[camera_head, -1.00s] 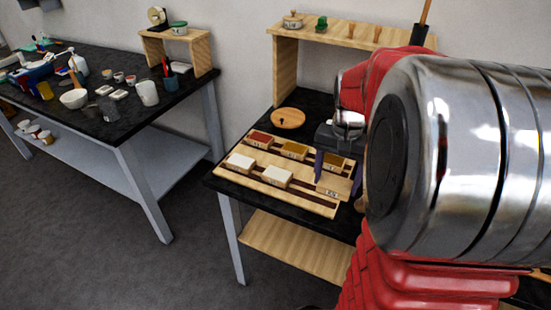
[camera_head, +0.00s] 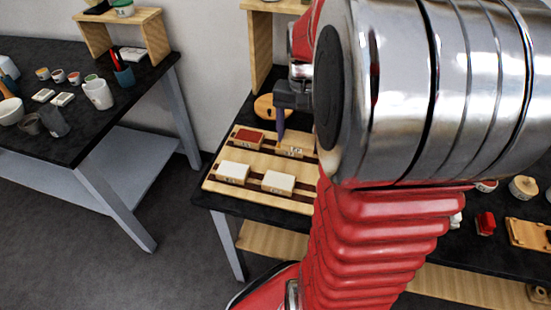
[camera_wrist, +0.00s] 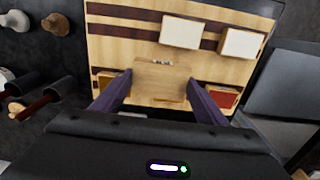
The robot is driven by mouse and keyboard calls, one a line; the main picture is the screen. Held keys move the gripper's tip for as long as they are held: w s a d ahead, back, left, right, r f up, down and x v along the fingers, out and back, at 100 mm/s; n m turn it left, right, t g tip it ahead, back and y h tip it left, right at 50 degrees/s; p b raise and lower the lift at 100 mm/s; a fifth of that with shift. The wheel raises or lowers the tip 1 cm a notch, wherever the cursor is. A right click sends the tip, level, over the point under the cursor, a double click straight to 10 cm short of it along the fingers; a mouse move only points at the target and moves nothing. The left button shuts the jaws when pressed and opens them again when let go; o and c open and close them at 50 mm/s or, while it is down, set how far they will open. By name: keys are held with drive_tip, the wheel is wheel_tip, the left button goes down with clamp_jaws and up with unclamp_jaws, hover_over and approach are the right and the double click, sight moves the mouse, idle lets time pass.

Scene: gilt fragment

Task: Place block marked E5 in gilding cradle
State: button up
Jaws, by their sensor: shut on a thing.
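My gripper (camera_wrist: 159,84) is shut on a plain pale wooden block (camera_wrist: 160,82). In the wrist view the block sits between the dark fingers, with small dark marks on its far edge too small to read. In the head view the gripper (camera_head: 281,134) is over the back row of the wooden rack (camera_head: 217,187), with the block (camera_head: 291,151) at its tip. From these views I cannot tell whether the block touches the rack. I cannot pick out the gilding cradle with certainty; a wooden holder (camera_head: 526,233) lies at the right, partly out of frame.
The rack holds a red-topped block (camera_head: 246,136) and two white-topped blocks (camera_head: 232,172) (camera_head: 278,181). A gold-brown block (camera_wrist: 106,78) shows in the wrist view. A round wooden lid (camera_head: 265,107) lies behind the rack. My arm hides the table's middle. A cluttered table stands left.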

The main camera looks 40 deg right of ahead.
drive_tip(key=shift+w+a, duration=0.1)
drive_tip(key=shift+w, duration=0.1)
drive_tip(key=shift+f, duration=0.1)
hover_over(295, 169)
drive_tip(key=shift+f, duration=3.05)
drive_tip(key=shift+f, duration=0.1)
drive_tip(key=shift+f, duration=1.75)
drive_tip(key=o, duration=1.1)
drive_tip(key=shift+f, duration=0.1)
drive_tip(key=shift+c, duration=0.2)
